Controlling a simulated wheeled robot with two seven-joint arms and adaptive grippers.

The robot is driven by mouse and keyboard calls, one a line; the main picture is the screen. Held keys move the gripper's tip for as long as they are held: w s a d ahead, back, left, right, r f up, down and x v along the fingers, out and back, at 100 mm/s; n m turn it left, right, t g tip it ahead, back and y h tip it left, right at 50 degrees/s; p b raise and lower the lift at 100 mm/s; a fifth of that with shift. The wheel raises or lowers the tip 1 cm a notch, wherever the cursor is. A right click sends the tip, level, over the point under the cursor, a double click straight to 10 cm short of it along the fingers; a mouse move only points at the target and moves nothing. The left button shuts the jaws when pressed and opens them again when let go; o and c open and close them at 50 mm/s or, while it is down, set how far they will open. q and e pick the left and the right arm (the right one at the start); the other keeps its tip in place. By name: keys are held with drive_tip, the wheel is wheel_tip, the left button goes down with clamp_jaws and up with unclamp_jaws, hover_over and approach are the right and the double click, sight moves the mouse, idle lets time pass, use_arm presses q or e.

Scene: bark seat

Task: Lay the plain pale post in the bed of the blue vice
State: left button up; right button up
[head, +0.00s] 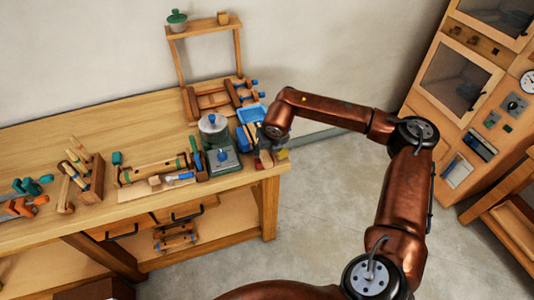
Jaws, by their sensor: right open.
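My right gripper (269,154) is over the right end of the workbench, beside a blue piece with brown wood (245,137) that may be the blue vice. The gripper is open, its fingers small and dark in this view, and they partly cover what is near them. Whether it touches anything there cannot be told. A pale wooden bar with dark green bands (152,171) lies across the middle of the bench. I cannot tell for sure which pale piece is the plain post. My left gripper is not in view.
A grey-green box with a blue knob (223,161) and a round lidded pot (213,127) stand left of the gripper. A blue tray (252,113) lies behind. A wooden tool rack (92,180) is farther left. The back left of the bench (70,130) is clear.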

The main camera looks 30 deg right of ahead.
drive_tip(key=v, duration=0.9)
drive_tip(key=shift+s+r+p, duration=0.15)
drive_tip(key=shift+r+p, duration=0.15)
drive_tip(key=shift+a+f, duration=0.1)
drive_tip(key=shift+a, duration=0.05)
